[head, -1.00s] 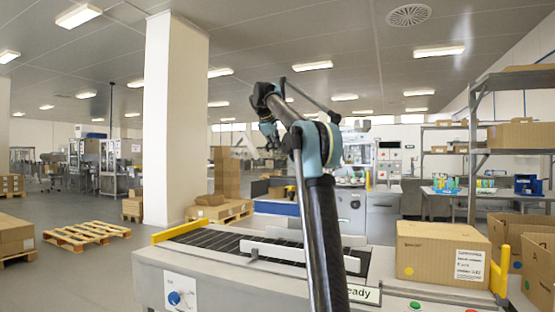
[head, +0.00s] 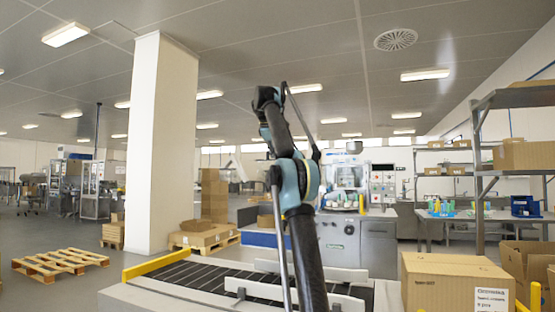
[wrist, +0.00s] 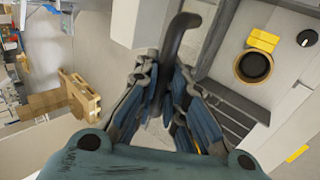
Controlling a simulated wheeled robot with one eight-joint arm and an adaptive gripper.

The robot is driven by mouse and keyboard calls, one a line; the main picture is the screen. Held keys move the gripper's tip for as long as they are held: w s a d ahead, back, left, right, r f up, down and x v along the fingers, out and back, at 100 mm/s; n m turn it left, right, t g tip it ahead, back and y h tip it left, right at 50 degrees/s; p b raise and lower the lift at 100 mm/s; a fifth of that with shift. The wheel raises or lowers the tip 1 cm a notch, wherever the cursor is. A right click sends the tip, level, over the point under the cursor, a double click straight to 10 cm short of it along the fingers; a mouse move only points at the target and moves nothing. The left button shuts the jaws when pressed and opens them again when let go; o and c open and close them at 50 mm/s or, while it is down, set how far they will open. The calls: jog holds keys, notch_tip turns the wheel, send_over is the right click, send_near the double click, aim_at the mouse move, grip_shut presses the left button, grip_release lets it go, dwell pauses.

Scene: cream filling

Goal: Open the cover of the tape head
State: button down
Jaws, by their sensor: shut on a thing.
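My gripper (wrist: 165,78) shows in the wrist view, its blue-padded fingers closed around a dark, curved bar-like handle (wrist: 178,35). The handle bends to the right at its top, beside a pale grey housing (wrist: 138,20). I take these to be the tape head's handle and cover; how the cover is hinged and whether it is open cannot be told. In the head view my raised arm stands in the middle, and the gripper's hold cannot be made out there.
A roller conveyor (head: 198,277) with white guide rails (head: 297,293) lies below my arm. A closed carton (head: 457,285) stands at the right. Floor at left holds a pallet (head: 60,264).

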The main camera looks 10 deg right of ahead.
jog(key=shift+w+d, duration=0.15)
jog(key=shift+w, duration=0.05)
jog(key=c, duration=1.7)
grip_release()
jog(key=shift+d, duration=0.25)
jog(key=shift+o, duration=0.2)
jog(key=shift+s+r, duration=0.1)
jog(key=shift+r, duration=0.05)
jog(key=shift+s+a+r, duration=0.2)
jog(key=shift+a+r, duration=0.05)
jog(key=shift+r, duration=0.25)
jog(key=shift+v, duration=0.85)
jog(key=s+a, duration=0.6)
jog(key=s, duration=0.4)
jog(key=shift+s, duration=0.2)
jog(key=shift+s+f, duration=0.1)
jog(key=shift+f, duration=0.05)
